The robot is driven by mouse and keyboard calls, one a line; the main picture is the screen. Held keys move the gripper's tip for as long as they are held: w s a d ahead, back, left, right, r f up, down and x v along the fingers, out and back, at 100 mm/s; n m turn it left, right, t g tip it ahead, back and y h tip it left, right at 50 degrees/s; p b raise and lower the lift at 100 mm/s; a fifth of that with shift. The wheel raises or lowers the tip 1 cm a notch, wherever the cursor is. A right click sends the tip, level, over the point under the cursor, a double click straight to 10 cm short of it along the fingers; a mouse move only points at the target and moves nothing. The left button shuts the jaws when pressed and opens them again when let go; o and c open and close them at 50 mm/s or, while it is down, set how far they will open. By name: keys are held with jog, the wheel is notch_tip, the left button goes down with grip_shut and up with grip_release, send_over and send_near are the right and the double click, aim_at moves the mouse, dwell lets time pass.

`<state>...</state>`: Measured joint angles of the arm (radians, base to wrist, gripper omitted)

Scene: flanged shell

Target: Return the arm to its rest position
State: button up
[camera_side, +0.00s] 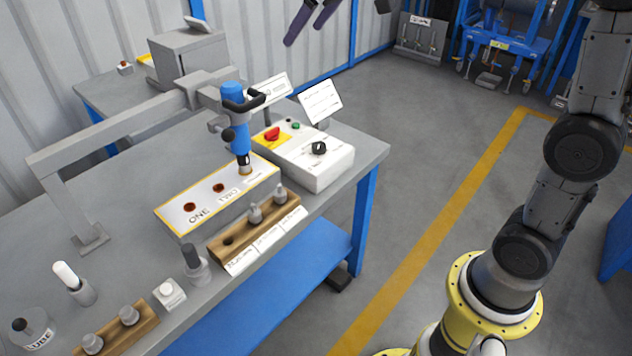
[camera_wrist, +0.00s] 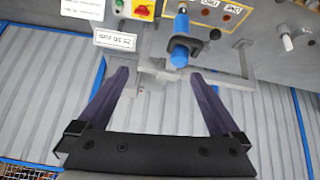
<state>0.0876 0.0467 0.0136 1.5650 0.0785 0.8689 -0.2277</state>
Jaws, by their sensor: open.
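My gripper (camera_side: 303,34) shows at the top edge of the side view, with only its dark purple fingers in the picture. It hangs high, beyond and above the workbench (camera_side: 372,150). In the wrist view my gripper (camera_wrist: 158,74) has its two fingers spread wide apart, with nothing held between them. My arm rises from its yellow base at the right of the side view, and its upper part leaves the picture.
The bench carries a blue tool (camera_side: 234,120) on a grey frame (camera_side: 110,125), a white control box (camera_side: 305,158), a label plate (camera_side: 215,195) and wooden racks (camera_side: 252,228). A grey cabinet (camera_side: 188,58) stands behind. The floor between bench and arm base is clear.

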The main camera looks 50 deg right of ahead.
jog(key=s+a, duration=0.2)
jog(key=s, duration=1.1)
jog(key=s+f+g, duration=0.1)
jog(key=s+f, duration=0.5)
jog(key=s, duration=0.3)
jog(key=s+f+m, duration=0.1)
jog(key=s+f, duration=0.6)
jog(key=s, duration=0.2)
jog(key=shift+a+f+g, duration=0.15)
jog(key=shift+a+g, duration=0.25)
jog(key=shift+c, duration=0.3)
